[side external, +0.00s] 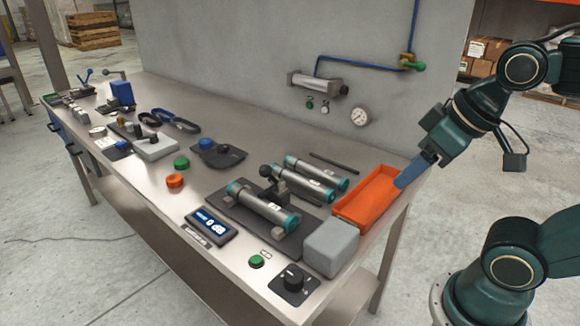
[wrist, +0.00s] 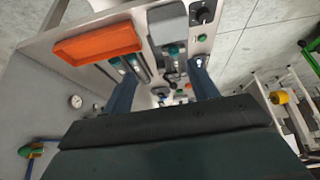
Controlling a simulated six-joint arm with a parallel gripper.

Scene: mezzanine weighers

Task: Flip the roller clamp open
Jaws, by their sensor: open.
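A grey roller with teal ends (side external: 258,205) lies on a dark mat (side external: 229,215) at the right part of the bench. A dark clamp with black ball knobs (side external: 281,187) stands beside it and seems to be the roller clamp; I cannot tell whether it is open or shut. Two more such rollers (side external: 317,170) lie behind it. My gripper (side external: 404,180) is at the bench's right end, above the orange tray and well apart from the clamp. In the wrist view, the blue fingers of my gripper (wrist: 163,88) are spread wide with nothing held; the clamp is small and unclear between them.
The orange tray (side external: 336,212) and a grey block (side external: 331,247) stand right of the mat. A display (side external: 211,228), a green button (side external: 256,261) and a black knob box (side external: 294,283) line the front edge. A wall with a gauge (side external: 359,116) and blue pipe stands behind.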

